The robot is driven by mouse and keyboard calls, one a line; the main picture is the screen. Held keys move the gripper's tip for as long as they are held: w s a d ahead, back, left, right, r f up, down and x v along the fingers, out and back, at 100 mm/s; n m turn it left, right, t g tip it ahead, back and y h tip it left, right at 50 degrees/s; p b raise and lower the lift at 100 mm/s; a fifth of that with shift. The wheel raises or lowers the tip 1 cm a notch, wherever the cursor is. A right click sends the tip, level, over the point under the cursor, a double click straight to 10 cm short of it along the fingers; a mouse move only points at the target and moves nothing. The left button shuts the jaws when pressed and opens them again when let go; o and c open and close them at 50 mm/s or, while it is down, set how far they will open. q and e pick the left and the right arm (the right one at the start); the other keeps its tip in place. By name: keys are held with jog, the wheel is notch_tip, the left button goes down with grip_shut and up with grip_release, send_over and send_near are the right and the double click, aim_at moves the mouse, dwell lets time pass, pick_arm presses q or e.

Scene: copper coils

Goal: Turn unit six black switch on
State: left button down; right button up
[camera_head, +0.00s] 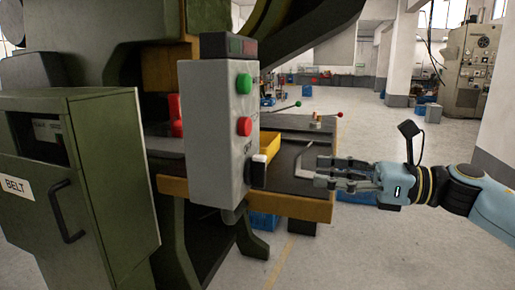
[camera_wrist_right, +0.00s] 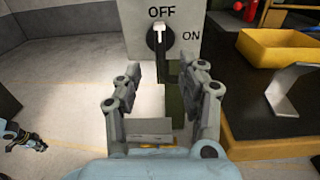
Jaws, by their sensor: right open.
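The black rotary switch (camera_head: 258,173) is on the grey control box (camera_head: 212,130), low on its right-hand face, with a white mark on its knob. In the right wrist view the switch (camera_wrist_right: 156,40) shows close up, its white pointer upright at the OFF label, with ON printed to its right. My right gripper (camera_head: 328,172) is open and empty, to the right of the switch and apart from it. In the wrist view its fingers (camera_wrist_right: 167,85) spread just below the switch. A small dark and blue part at the lower left of that view looks like my left gripper (camera_wrist_right: 22,138); its jaws are unclear.
A green button (camera_head: 243,83) and a red button (camera_head: 244,126) sit above the switch. A yellow tray (camera_wrist_right: 285,48) and a bent metal piece (camera_wrist_right: 292,88) lie on the dark machine bed beside the box. A green BELT cabinet (camera_head: 80,185) stands left. Open floor lies right.

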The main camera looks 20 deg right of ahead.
aim_at(266, 164)
jog(key=p+x, duration=0.1)
jog(key=x, duration=0.2)
jog(key=p+x, duration=0.1)
jog(key=x, duration=0.2)
jog(key=r+p+x, duration=0.1)
jog(key=x, duration=0.2)
jog(key=shift+w+a, duration=0.1)
jog(key=shift+w+a+f, duration=0.15)
jog(key=shift+w+a, duration=0.25)
jog(key=shift+a, duration=0.2)
pick_arm(q)
jog(key=r, duration=0.3)
jog(key=shift+s+a+r, duration=0.15)
jog(key=shift+a+r, duration=0.05)
jog(key=shift+r, duration=0.1)
pick_arm(e)
grip_shut()
